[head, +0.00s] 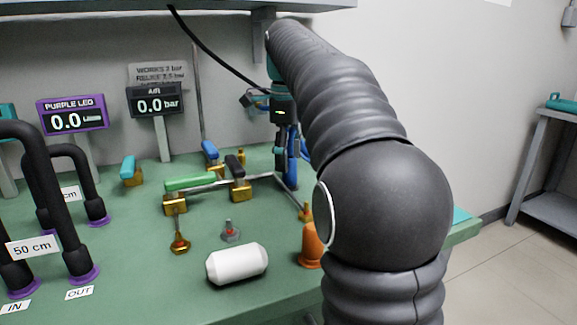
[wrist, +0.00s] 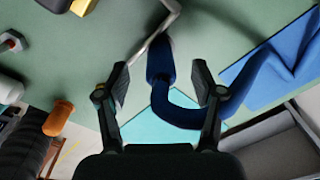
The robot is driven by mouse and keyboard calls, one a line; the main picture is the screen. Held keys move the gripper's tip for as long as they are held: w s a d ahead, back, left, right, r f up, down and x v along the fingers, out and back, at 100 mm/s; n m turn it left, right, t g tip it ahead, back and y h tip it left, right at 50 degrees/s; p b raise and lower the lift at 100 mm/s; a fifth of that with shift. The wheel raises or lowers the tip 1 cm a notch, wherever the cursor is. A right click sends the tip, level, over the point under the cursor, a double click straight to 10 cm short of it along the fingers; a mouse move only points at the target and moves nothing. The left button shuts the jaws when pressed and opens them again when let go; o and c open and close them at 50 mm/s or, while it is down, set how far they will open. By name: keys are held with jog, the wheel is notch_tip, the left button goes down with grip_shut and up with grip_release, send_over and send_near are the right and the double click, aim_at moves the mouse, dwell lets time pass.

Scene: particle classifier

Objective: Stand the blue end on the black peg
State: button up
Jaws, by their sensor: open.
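The blue hose (wrist: 180,112) curves between the two fingers of my gripper (wrist: 160,82) in the wrist view. Its thick blue end (wrist: 160,60) points up the picture and meets or overlaps a grey metal pipe (wrist: 150,40); I cannot tell if they are joined. My gripper is open, with a gap on each side of the hose. In the head view my gripper (head: 284,125) is small and dark at the bench's back, with the blue hose (head: 293,165) beside and below it. I cannot make out a black peg in either view.
Brass valves with green (head: 190,183), black (head: 235,165) and blue (head: 209,150) handles stand left of my gripper. A white cylinder (head: 237,264) and an orange piece (head: 311,246) are nearer. Black looped pipes (head: 68,155) stand at left. My arm hides the bench's right side.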

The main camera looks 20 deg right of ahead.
aim_at(289, 157)
jog(key=shift+r, duration=2.25)
jog(key=shift+s, duration=0.15)
